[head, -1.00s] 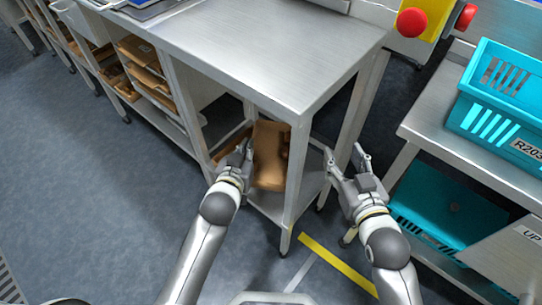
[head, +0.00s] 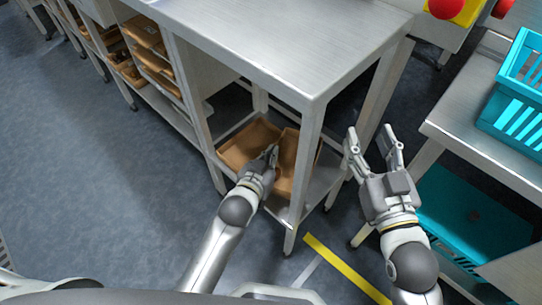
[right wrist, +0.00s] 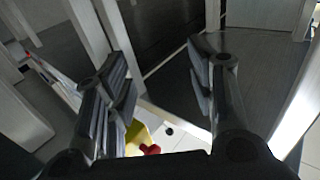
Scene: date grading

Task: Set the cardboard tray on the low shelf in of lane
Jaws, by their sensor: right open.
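A brown cardboard tray (head: 300,150) stands steeply tilted over the low shelf (head: 322,183) under the steel table. My left gripper (head: 272,155) is at its left edge and appears shut on it; the fingertips are partly hidden. I cannot tell whether the tray's lower edge touches the shelf. Another brown tray (head: 248,140) lies flatter on the shelf, to the left and behind the gripper. My right gripper (head: 371,138) is open and empty, right of the table's front leg. Its spread fingers also show in the right wrist view (right wrist: 160,65).
The steel table top (head: 270,40) overhangs the low shelf, and its front leg (head: 303,170) stands close to the tilted tray. A rack with brown trays (head: 150,62) is at the left. Teal crates (head: 525,110) are at the right. The floor at left is clear.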

